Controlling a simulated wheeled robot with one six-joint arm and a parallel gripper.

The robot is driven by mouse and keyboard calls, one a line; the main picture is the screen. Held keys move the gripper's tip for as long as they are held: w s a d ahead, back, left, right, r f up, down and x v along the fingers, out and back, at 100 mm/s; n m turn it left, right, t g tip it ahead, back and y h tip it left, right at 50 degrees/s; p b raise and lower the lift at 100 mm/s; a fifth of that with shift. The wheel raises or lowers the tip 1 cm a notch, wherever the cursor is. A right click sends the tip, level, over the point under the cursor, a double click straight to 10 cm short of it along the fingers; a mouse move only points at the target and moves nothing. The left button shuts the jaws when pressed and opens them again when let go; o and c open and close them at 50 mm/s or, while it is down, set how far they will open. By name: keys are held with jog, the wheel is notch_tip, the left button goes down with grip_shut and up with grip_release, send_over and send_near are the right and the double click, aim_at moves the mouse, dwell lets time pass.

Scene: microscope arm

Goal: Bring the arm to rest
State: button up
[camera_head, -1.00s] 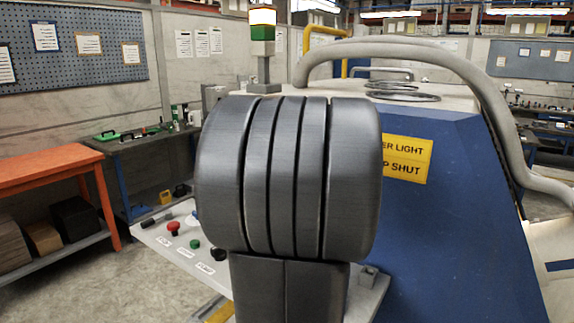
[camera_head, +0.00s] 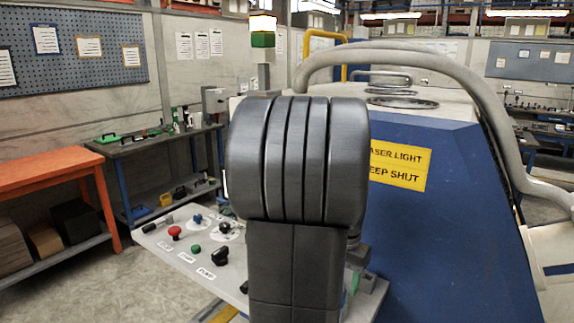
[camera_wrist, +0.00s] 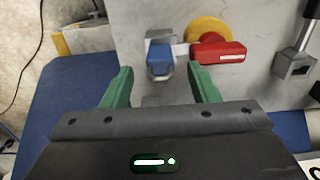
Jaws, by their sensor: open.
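My arm stands large and dark in the middle of the head view, in front of the blue machine (camera_head: 440,210) and part of its control panel (camera_head: 165,240). In the wrist view my gripper (camera_wrist: 161,84) has its two green fingers spread wide, with nothing held between them. Ahead of the fingers are a blue block-like part (camera_wrist: 160,62) and a red handle (camera_wrist: 220,53) on a yellow disc (camera_wrist: 207,29). The blue part appears between the fingertips, and the red handle is beside the right finger. Whether either finger touches them cannot be told.
The panel carries a red button (camera_head: 174,232), a green button (camera_head: 196,249) and black knobs. A yellow laser sign (camera_head: 400,165) is on the machine. An orange bench (camera_head: 45,175) stands at the left. A grey hose (camera_head: 470,70) arches over the machine. Floor at lower left is clear.

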jog(key=shift+r, duration=0.55)
jog(key=shift+f+b, duration=0.3)
jog(key=shift+b, duration=0.1)
jog(key=shift+r, duration=0.1)
